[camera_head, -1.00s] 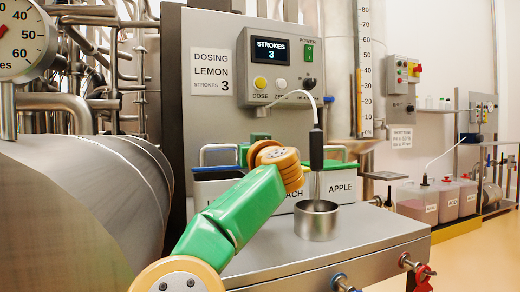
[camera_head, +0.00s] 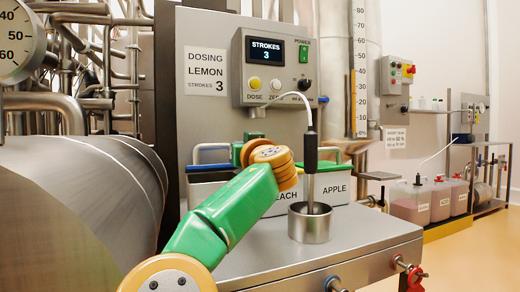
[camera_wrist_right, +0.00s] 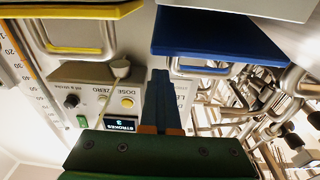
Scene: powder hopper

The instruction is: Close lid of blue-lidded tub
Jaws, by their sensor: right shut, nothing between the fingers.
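I cannot tell whether the lid is raised or seated. My right gripper (camera_wrist_right: 162,78) is shut and empty, its dark fingers beside the lid and handle. My left gripper is out of view.
A yellow lid with a handle (camera_wrist_right: 78,38) lies at the picture's left in the wrist view. The green-lidded APPLE tub (camera_head: 336,188) stands at right. A metal cup (camera_head: 310,224) with a dosing wand is on the bench in front. The dosing panel (camera_head: 276,68) rises behind.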

